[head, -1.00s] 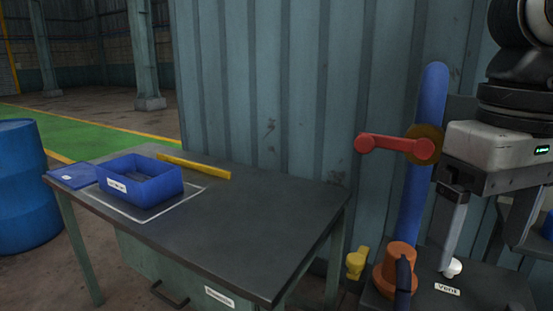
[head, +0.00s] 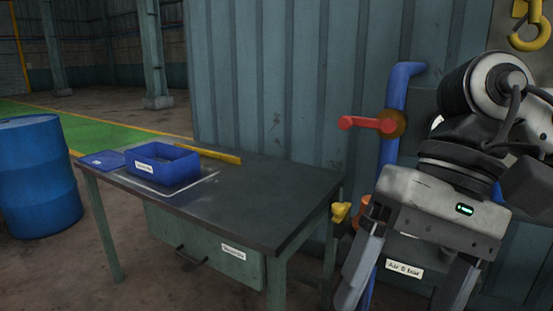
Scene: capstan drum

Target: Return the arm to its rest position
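My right gripper (head: 403,295) hangs at the lower right of the head view, pointing down. Its two fingers are spread wide, with no object seen between them; the lower tips reach the bottom edge. It is in front of a blue vertical pipe (head: 397,95) with a red lever (head: 368,123). Only a little of an orange part (head: 363,211) shows beside the gripper, and the rest is hidden. My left gripper is not in view.
A dark table (head: 265,200) stands left of my arm, its right half clear. On it are a blue bin (head: 165,173), a blue lid (head: 101,160) and a yellow bar (head: 208,154). A yellow knob (head: 340,211) sits close left of the gripper. A yellow hook (head: 530,30) hangs at top right.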

